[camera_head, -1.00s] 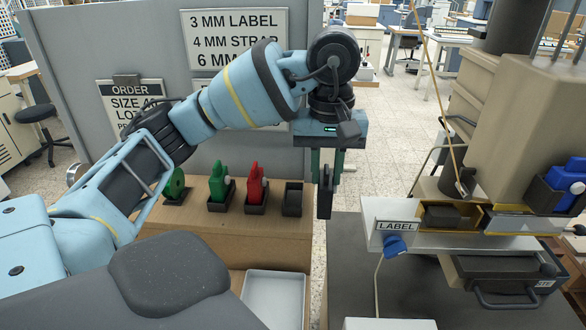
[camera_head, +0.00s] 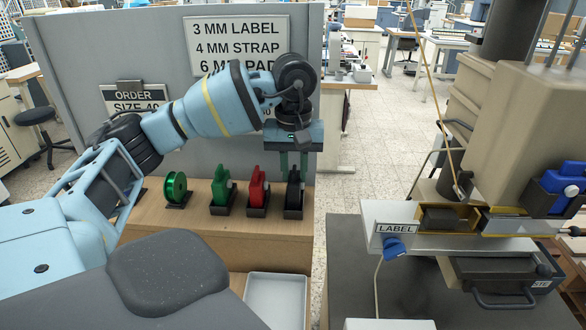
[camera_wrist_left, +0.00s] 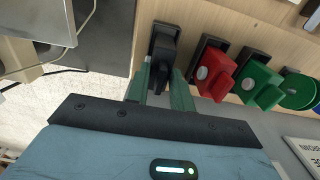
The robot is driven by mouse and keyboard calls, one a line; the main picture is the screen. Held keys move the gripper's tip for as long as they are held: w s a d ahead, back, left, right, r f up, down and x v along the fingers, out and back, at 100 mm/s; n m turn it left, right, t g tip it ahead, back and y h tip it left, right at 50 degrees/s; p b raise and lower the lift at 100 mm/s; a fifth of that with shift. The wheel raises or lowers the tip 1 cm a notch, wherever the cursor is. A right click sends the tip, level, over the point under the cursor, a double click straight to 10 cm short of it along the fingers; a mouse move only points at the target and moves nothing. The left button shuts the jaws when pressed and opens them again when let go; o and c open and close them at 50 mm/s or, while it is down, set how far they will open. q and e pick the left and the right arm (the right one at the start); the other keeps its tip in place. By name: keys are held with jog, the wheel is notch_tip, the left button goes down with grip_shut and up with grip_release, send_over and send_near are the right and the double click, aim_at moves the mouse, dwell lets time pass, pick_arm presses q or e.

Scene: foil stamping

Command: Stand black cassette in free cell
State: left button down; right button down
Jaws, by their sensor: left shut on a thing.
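The black cassette (camera_head: 293,190) stands upright at the rightmost dark cell (camera_head: 292,213) on the wooden shelf. Its lower end appears to be within the cell's rim; whether it rests on the cell floor I cannot tell. My left gripper (camera_head: 293,168) is above it, pointing down and shut on its upper part. In the left wrist view, the gripper's green fingers (camera_wrist_left: 161,88) lie on either side of the black cassette (camera_wrist_left: 164,57), with the dark cell rim (camera_wrist_left: 172,27) around its far end. My right gripper is not in view.
The red cassette (camera_head: 257,188) and green cassette (camera_head: 221,186) stand in cells just to the left, close to my fingers. A green spool (camera_head: 175,187) is farther left. A grey panel (camera_head: 85,55) rises behind. The stamping machine (camera_head: 420,215) is at right.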

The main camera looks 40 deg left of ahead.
pick_arm(q)
jog(key=shift+f, duration=0.2)
jog(key=shift+f, duration=0.1)
jog(key=c, duration=1.2)
grip_release()
